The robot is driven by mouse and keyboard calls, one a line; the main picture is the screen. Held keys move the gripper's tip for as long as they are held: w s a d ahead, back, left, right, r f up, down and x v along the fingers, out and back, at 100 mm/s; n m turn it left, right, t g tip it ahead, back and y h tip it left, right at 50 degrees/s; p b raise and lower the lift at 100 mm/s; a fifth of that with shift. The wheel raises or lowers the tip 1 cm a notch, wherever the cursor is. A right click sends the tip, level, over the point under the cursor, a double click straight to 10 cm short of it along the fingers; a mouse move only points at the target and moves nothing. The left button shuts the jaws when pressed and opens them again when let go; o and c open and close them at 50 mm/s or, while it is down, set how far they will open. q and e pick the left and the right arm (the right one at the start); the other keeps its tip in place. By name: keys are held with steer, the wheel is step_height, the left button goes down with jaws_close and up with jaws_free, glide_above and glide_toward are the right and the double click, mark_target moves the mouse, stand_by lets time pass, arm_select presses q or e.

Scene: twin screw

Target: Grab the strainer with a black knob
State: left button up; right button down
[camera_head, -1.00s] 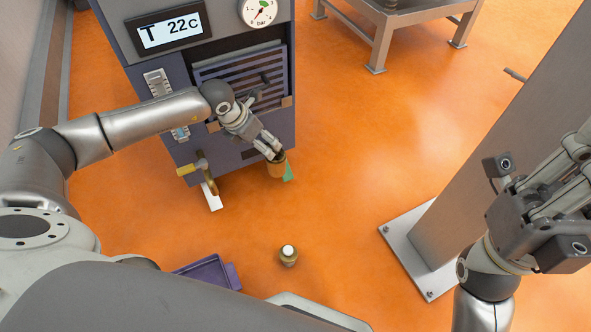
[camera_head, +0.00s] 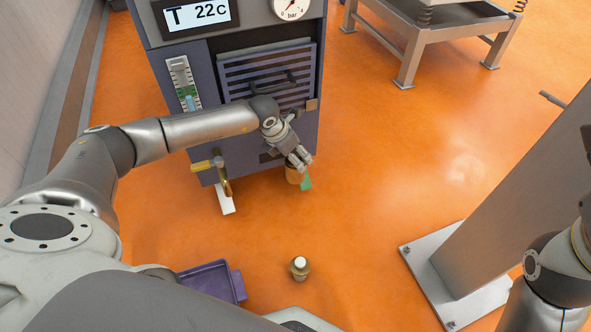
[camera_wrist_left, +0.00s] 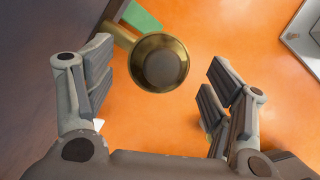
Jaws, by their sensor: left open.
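A brass cup-shaped piece (camera_head: 294,175) is low at the machine's front, in front of my left gripper (camera_head: 300,160). In the left wrist view I look into the round mouth of this brass piece (camera_wrist_left: 158,62). It lies ahead of and between the spread fingers of my left gripper (camera_wrist_left: 160,75), with gaps on both sides. My left gripper is open and empty. I cannot make out a black knob on the brass piece, nor tell whether it is the strainer. My right wrist (camera_head: 557,270) shows at the right edge; its fingers are out of frame.
The grey machine (camera_head: 268,135) stands behind my left gripper. A green tab (camera_head: 306,183) is beside the brass piece. A grey post (camera_head: 500,215) stands right. Orange floor between is clear.

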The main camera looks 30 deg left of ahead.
arm_select(q)
steer(key=shift+w+d+f, duration=0.1)
steer(key=shift+w+f, duration=0.1)
steer(key=shift+f, duration=0.2)
steer(key=shift+r, duration=0.1)
steer(key=c, duration=1.5)
